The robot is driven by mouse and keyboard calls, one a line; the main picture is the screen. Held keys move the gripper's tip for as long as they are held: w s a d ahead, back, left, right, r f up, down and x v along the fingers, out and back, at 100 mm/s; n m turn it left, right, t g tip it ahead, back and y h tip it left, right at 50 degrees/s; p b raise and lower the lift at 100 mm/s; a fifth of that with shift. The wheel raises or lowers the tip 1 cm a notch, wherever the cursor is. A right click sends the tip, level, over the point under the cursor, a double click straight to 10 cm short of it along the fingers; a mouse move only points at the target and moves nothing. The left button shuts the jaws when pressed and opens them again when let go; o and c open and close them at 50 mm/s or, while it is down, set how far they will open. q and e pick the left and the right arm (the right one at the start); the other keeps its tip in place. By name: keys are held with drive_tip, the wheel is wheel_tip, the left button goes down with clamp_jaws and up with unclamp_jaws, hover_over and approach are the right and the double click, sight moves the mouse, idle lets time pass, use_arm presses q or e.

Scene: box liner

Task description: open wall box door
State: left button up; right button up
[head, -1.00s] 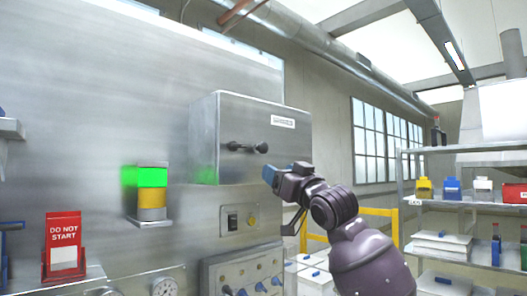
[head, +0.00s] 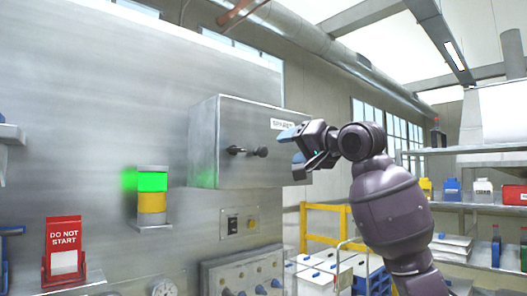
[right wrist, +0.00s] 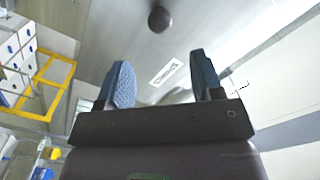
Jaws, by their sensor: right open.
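The wall box (head: 215,145) is a grey metal cabinet on the steel wall, its door (head: 262,170) shut. A dark handle (head: 247,151) with a round knob end sticks out of the door; its knob also shows at the top of the right wrist view (right wrist: 160,19). My right gripper (head: 292,146) is open and empty, to the right of the handle and apart from it, in front of the door's right side. Its two blue fingers (right wrist: 160,85) stand apart in the right wrist view. My left gripper is not in view.
A green and yellow signal light (head: 152,190) juts from the wall at left, above a red sign (head: 64,250). A switch panel (head: 240,224) sits below the box. A yellow rail (head: 325,215) and stocked shelves (head: 480,205) stand at right.

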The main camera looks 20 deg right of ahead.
sight(266, 151)
drive_tip(key=p+x, duration=0.3)
drive_tip(key=x, duration=0.7)
drive_tip(key=shift+w+a, duration=0.15)
drive_tip(key=shift+w, duration=0.1)
clamp_jaws()
